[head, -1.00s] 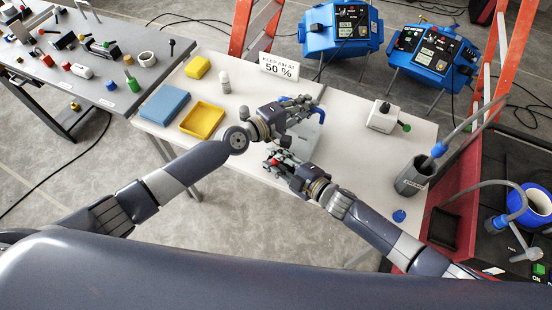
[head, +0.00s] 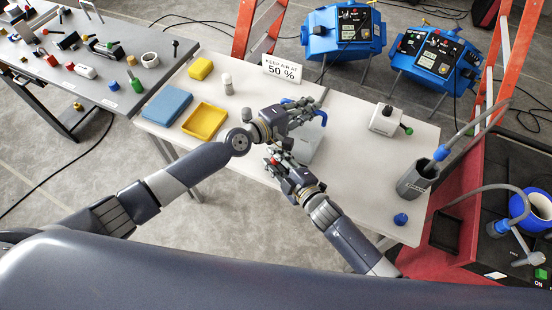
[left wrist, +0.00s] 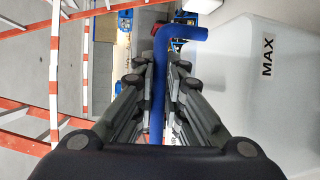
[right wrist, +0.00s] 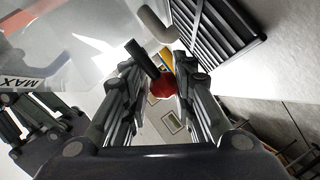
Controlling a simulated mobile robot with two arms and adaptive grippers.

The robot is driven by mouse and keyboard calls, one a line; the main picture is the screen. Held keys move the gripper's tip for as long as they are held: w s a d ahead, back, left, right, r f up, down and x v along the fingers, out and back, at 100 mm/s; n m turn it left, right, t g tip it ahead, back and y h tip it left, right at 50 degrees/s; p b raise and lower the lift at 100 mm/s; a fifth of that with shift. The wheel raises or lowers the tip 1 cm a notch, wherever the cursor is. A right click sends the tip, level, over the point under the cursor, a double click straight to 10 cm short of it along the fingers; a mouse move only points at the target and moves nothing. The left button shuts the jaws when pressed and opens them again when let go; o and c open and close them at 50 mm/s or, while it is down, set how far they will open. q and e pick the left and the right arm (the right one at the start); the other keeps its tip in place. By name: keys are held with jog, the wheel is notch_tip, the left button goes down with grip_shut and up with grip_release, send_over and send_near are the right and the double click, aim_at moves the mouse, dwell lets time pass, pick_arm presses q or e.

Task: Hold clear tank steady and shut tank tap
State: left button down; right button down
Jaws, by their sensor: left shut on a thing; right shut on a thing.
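The clear tank (head: 308,148) stands on the white table, partly hidden behind my grippers. A blue bent tube (head: 322,117) rises at its far side; it also shows in the left wrist view (left wrist: 160,75). My left gripper (head: 308,106) is shut on this blue tube, its fingers on both sides of it (left wrist: 157,85). The tank wall with the word MAX (left wrist: 268,57) is beside it. My right gripper (head: 272,156) is shut on the red tank tap (right wrist: 163,86), low on the tank's near side. The tap's dark stem shows between the fingers; its exact setting is unclear.
A yellow tray (head: 204,122), blue pad (head: 166,104), yellow sponge (head: 200,68) and white bottle (head: 227,84) lie left. A 50 % sign (head: 282,69), white box (head: 388,119), grey container (head: 416,180) and blue cap (head: 401,219) are also on the table.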

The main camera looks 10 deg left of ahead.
jog(key=shift+d+f, duration=0.1)
jog(key=c, duration=1.6)
grip_release()
jog(key=shift+o, duration=0.2)
jog(key=v, duration=1.2)
pick_arm(q)
jog(key=c, duration=1.6)
grip_release()
